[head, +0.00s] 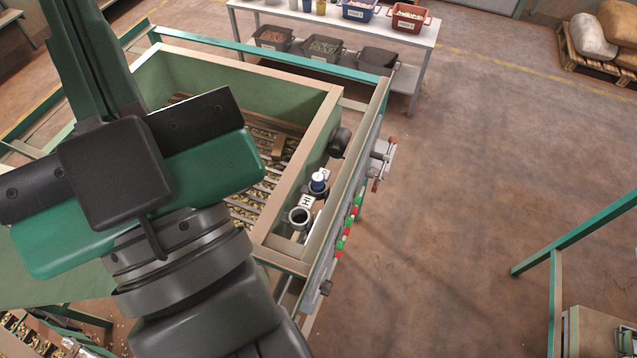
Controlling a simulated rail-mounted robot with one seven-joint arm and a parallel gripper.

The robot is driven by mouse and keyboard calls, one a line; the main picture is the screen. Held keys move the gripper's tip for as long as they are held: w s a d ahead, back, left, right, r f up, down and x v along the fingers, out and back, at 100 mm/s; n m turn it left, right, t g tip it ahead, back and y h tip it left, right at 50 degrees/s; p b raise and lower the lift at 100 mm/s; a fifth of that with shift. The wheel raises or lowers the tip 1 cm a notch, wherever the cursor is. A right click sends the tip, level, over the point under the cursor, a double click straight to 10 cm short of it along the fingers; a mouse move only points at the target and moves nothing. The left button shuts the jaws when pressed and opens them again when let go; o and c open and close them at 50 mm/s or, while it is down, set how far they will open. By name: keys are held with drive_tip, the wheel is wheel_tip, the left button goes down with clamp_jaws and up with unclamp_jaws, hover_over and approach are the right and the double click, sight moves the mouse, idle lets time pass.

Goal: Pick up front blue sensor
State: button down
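A small sensor with a dark blue top and white body (319,181) stands in a holder on the narrow ledge at the right side of the hopper. In front of it on the same ledge is a dark ring-shaped holder (299,217) with a dark, empty-looking opening. A white label marked HI (306,201) lies between them. No second blue sensor shows. My green and black arm fills the left foreground, with my gripper's body (150,180) large and close to the camera, left of the sensor and apart from it. Its fingertips cannot be made out.
The hopper (335,105) has tan-edged walls and nuts on slats inside. A teal rail (270,55) and a panel with red and green buttons (348,232) run along it. A white table (430,35) with bins stands behind. Open floor lies right.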

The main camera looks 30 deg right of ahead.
idle(0.4)
drive_tip(key=c, duration=1.2)
unclamp_jaws()
drive_tip(key=shift+c, duration=0.2)
